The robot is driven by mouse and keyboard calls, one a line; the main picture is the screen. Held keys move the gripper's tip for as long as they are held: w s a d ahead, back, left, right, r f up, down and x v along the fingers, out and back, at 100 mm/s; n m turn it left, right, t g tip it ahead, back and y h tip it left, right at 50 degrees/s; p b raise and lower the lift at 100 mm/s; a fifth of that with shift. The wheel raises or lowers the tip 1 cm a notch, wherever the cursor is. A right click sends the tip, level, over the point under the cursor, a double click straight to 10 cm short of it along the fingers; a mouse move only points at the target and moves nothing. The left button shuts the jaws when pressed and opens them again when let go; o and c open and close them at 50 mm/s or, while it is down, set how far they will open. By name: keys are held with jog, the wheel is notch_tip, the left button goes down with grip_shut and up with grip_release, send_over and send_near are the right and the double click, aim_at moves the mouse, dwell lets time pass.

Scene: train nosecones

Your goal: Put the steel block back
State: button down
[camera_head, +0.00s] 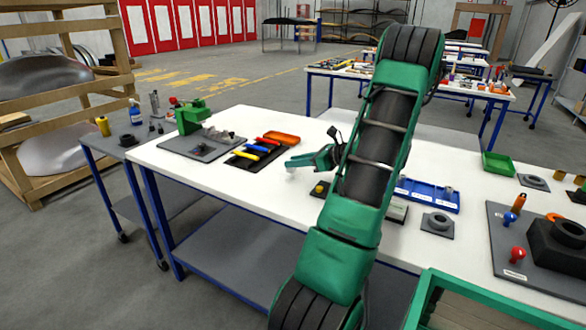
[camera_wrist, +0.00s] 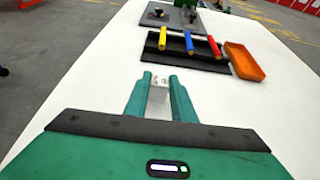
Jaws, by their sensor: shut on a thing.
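My gripper (camera_head: 291,167) is out over the white bench top in the head view, left of my raised arm. In the wrist view my gripper (camera_wrist: 159,84) is shut on the steel block (camera_wrist: 158,97), a small pale metallic piece between its two green fingers. In the head view a small pale bit, likely the same block, shows at the fingertips; most of it is hidden. The block appears held close over the bare table; I cannot tell whether it touches.
Beyond my gripper are a dark mat (camera_wrist: 186,46) with yellow, blue and red-handled tools, and an orange tray (camera_wrist: 243,61). In the head view a blue tray (camera_head: 428,194) and a grey block on a plate (camera_head: 438,224) stand right of my arm. A yellow-topped piece (camera_head: 319,188) sits near my gripper.

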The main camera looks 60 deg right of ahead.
jog(key=shift+f, duration=1)
jog(key=c, duration=1.5)
grip_release()
jog(key=shift+f, duration=0.1)
